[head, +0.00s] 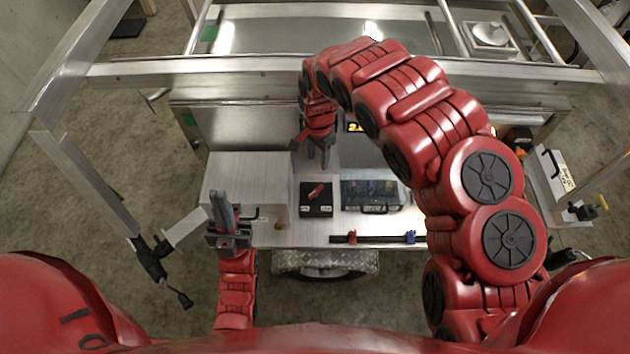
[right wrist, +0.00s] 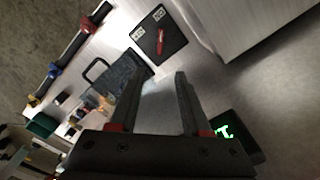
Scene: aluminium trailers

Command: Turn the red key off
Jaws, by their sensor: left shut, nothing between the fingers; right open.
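The red key (head: 317,191) sits on a small black box (head: 316,211) on the trailer's work surface. In the right wrist view the red key (right wrist: 159,42) lies on the black box (right wrist: 168,50), ahead of the fingertips. My right gripper (head: 318,160) is open and empty, beyond the box in the head view and apart from it. In the right wrist view its two fingers (right wrist: 157,78) stand apart with nothing between them. My left gripper (head: 221,200) is shut and empty, left of the box, over the front of a metal case.
A metal case (head: 232,180) stands left of the black box. A clear-lidded toolbox (head: 372,190) stands to its right. A bar clamp (head: 378,239) lies along the front edge. A lit display (head: 355,127) stands at the back.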

